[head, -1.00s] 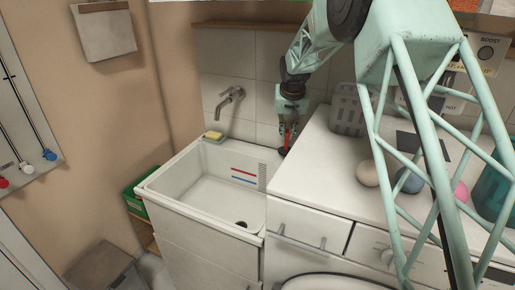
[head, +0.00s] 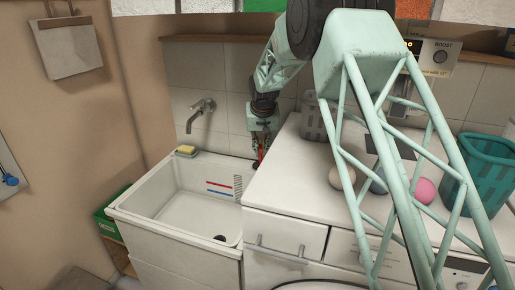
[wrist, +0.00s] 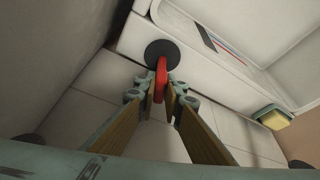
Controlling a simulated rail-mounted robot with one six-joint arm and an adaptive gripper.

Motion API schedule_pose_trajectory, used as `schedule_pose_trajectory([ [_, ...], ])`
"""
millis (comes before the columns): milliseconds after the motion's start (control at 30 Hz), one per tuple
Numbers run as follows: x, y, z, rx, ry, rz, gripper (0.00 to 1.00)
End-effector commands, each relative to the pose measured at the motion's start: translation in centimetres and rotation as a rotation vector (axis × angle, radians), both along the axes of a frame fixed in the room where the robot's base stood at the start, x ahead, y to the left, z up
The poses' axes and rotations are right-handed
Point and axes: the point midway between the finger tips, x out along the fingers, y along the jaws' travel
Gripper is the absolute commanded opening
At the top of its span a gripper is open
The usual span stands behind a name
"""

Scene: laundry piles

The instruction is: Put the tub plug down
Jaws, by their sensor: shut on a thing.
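The tub plug, a black disc (wrist: 162,53) with a red handle (wrist: 161,78), is held in my gripper (wrist: 161,97), whose fingers are closed on the handle. In the head view my gripper (head: 261,142) points down at the back right corner of the white tub (head: 150,195), with the red of the plug (head: 262,153) just showing below it. In the wrist view the disc lies over a white ledge beside the tub basin. I cannot tell whether the disc touches that surface. The tub's drain hole (head: 220,238) is uncovered.
A wall tap (head: 202,107) and a yellow-green sponge (head: 186,151) are at the tub's back. A grey basket (head: 313,122), several balls including a pink one (head: 424,190), and a teal basket (head: 485,170) stand on the white worktop to the right. Its front left is clear (head: 285,190).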

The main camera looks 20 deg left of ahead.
Motion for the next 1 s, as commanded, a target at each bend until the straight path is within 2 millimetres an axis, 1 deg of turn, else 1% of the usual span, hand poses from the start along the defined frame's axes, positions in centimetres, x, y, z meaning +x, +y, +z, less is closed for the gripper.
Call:
schedule_pose_trajectory([
  [533, 0.0, 0.0, -0.58, 0.0, 0.0, 0.0, 0.0],
  [567, -0.01, 0.0, -0.59, 0.0, 0.0, 0.0, 0.1],
  [700, -0.01, -0.01, -0.57, 0.0, 0.0, 0.0, 0.22],
  [1000, -0.01, 0.0, -0.5, 0.0, 0.0, 0.0, 0.22],
])
